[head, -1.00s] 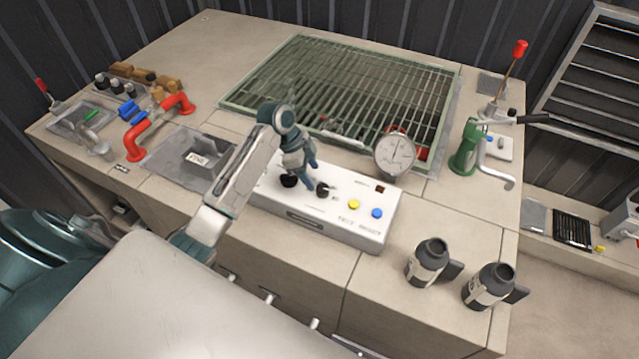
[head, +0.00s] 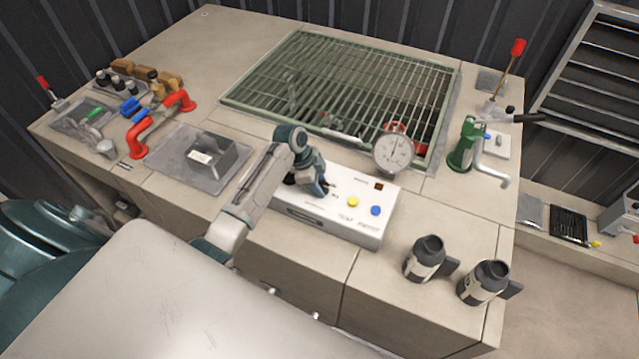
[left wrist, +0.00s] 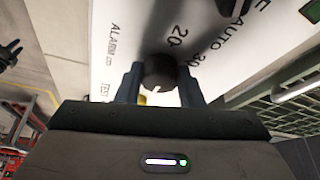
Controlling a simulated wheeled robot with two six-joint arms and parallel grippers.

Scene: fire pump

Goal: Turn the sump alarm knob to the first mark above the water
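The control box (head: 345,226) is white, with dark knobs and yellow and blue buttons. My left gripper (head: 324,189) is down at its right-hand knob and mostly hides it. In the left wrist view the dark alarm knob (left wrist: 160,73) sits between the two fingers of my left gripper (left wrist: 161,82), one finger on each side. I cannot tell whether they touch it. The knob has a white line on its near side. The printed marks 20 and 30 and the word ALARM show around it. The water level is not readable here. My right gripper is out of view.
A second knob (left wrist: 232,6) is close by on the panel. A round gauge (head: 393,153) stands behind the box, before the green grating (head: 340,85). Two dark bottles (head: 425,260) stand at the right front.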

